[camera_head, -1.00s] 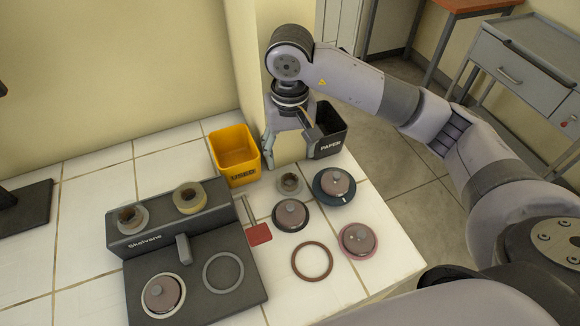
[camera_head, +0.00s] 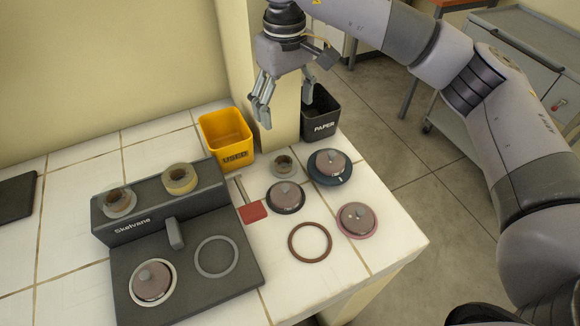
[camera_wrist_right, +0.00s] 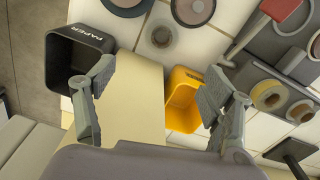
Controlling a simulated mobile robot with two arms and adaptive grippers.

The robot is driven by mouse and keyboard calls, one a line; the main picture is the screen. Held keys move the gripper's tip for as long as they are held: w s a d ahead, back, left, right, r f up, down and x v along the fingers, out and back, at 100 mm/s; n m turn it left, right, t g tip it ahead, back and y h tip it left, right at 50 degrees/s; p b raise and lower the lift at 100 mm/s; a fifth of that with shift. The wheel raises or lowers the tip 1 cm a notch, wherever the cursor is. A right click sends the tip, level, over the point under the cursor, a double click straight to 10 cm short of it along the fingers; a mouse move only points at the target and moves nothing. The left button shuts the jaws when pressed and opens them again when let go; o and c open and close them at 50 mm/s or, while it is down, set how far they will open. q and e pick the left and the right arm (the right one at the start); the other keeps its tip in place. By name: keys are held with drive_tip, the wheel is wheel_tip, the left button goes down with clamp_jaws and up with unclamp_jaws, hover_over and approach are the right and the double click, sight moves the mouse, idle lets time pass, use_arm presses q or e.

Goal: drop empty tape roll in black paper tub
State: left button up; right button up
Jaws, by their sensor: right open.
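The black tub marked PAPER (camera_head: 322,124) stands at the far right corner of the tiled bench. It shows at the upper left of the right wrist view (camera_wrist_right: 72,84); its inside is dark and I see no roll in it. My right gripper (camera_head: 285,110) is open and empty, above the bench by the cream pillar, left of the paper tub. Its spread fingers show in the right wrist view (camera_wrist_right: 160,72). A small grey roll with a brown core (camera_head: 273,162) lies on the bench in front of the pillar. I cannot tell whether it is the empty tape roll.
A yellow tub marked USED (camera_head: 236,157) stands left of the pillar (camera_head: 270,60). A dark Skelvane device (camera_head: 150,224) carries a greyish roll (camera_head: 128,206) and a yellowish tape roll (camera_head: 194,184). Several lidded discs, a brown ring (camera_head: 291,247) and a red-bladed tool (camera_head: 253,212) lie nearby.

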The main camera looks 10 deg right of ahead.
drive_tip(key=p, duration=0.2)
hover_over(283, 161)
drive_tip(key=f, duration=1)
drive_tip(key=shift+s+d+f, duration=0.1)
drive_tip(key=shift+d+f, duration=0.1)
drive_tip(key=shift+d, duration=0.15)
drive_tip(key=f, duration=0.1)
drive_tip(key=f+p, duration=0.1)
drive_tip(key=f, duration=0.2)
drive_tip(key=shift+a+f+p, duration=0.3)
drive_tip(key=shift+f+p, duration=0.05)
drive_tip(key=shift+f, duration=0.35)
drive_tip(key=shift+c, duration=0.2)
drive_tip(key=c, duration=1.2)
